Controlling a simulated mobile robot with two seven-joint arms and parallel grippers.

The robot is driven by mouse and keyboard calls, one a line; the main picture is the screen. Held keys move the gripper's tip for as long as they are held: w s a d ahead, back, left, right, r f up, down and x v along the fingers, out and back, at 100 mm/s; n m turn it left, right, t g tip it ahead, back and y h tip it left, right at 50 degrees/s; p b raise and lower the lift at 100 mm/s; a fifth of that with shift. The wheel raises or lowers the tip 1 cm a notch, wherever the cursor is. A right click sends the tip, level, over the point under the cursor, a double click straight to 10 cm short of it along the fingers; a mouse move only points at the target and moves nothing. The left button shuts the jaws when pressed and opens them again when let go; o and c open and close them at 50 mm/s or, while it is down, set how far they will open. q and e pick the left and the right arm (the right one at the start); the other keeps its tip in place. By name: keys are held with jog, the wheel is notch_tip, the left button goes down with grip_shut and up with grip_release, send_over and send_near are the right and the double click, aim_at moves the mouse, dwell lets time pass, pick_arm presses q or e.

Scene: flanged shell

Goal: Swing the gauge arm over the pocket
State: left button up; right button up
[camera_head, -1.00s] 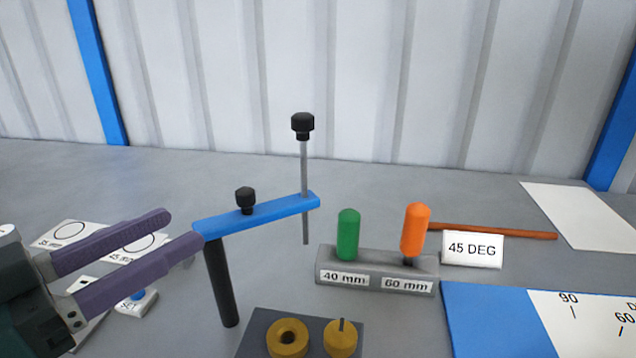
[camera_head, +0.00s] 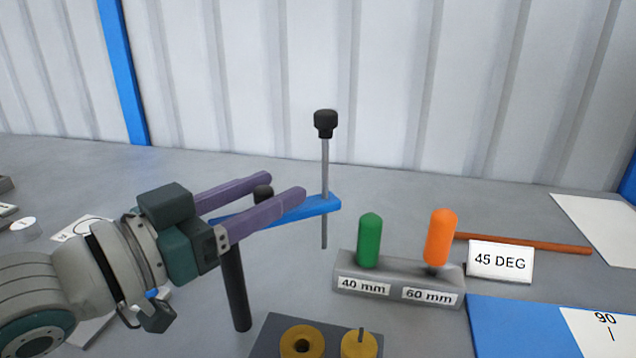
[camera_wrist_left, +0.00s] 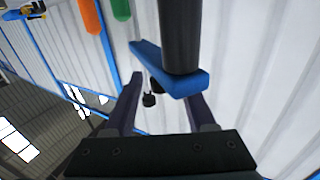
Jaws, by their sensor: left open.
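The gauge arm (camera_head: 312,207) is a blue bar on top of a black post (camera_head: 237,290). A thin upright rod (camera_head: 325,175) with a black knob (camera_head: 325,123) passes through its right end. A small black knob (camera_head: 263,192) sits on the bar, partly hidden. My left gripper (camera_head: 286,187) is open, one finger in front of the bar and the other behind the small knob. In the left wrist view the blue bar (camera_wrist_left: 190,82) crosses near the fingertips; contact cannot be told. No pocket can be made out clearly.
A grey block (camera_head: 345,270) with a green pin (camera_head: 369,242) and an orange pin (camera_head: 440,238) stands right of the rod. A dark plate (camera_head: 268,335) with brass pieces lies in front. A 45 DEG sign (camera_head: 500,262) and blue board (camera_head: 500,325) are further right.

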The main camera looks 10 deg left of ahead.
pick_arm(q)
grip_shut()
dwell(0.4)
dwell(1.0)
